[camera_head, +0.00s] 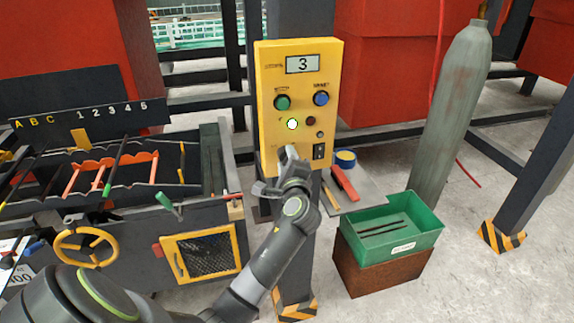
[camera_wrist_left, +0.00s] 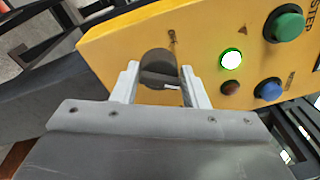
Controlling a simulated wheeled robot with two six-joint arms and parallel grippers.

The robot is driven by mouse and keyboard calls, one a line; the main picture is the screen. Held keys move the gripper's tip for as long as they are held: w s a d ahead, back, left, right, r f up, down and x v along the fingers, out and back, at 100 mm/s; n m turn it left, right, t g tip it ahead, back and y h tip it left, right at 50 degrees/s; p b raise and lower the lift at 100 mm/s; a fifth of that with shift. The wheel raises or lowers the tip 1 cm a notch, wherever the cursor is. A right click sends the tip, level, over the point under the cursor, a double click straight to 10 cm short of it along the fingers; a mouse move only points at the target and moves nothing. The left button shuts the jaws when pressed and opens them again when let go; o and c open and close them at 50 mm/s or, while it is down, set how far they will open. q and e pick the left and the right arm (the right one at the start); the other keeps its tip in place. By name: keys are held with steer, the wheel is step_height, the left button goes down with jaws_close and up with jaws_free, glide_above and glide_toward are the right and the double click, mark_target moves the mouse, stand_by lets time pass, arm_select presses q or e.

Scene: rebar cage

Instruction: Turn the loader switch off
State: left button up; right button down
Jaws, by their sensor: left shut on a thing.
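The yellow control panel (camera_head: 265,70) stands on a dark post, with a display reading 3. In the left wrist view a round dark grey knob (camera_wrist_left: 158,66), which I take to be the loader switch, sits on the yellow panel face (camera_wrist_left: 115,50). My left gripper (camera_head: 287,154) is at the panel's lower left and hides the knob in the head view. In the left wrist view its two pale fingers (camera_wrist_left: 159,80) are shut on the knob, one on each side. My right gripper is not in view.
The panel also has a green button (camera_head: 282,102), a blue button (camera_head: 321,99), a lit lamp (camera_head: 292,124), a dark red lamp (camera_head: 311,121) and a black switch (camera_head: 319,151). A green bin (camera_head: 425,232) stands at right, a machine with a yellow handwheel (camera_head: 62,247) at left.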

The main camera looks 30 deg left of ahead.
arm_select(q)
steer(key=shift+w+d+f+n+g+y+b, duration=0.15)
steer(key=shift+n+y+b, duration=0.25)
steer(key=shift+n+b, duration=2.25)
steer(key=shift+s+a+f+n+g+y+b, duration=0.15)
steer(key=shift+n+y+b, duration=0.25)
steer(key=shift+n+b, duration=2.3)
steer(key=shift+w+d+f+n+g+y+b, duration=0.15)
steer(key=shift+n+y+b, duration=0.25)
steer(key=shift+n+b, duration=2.25)
steer(key=shift+r+n+p, duration=0.1)
steer(key=shift+n+p, duration=0.45)
steer(key=shift+n, duration=0.15)
steer(key=o, duration=0.9)
steer(key=shift+o, duration=0.2)
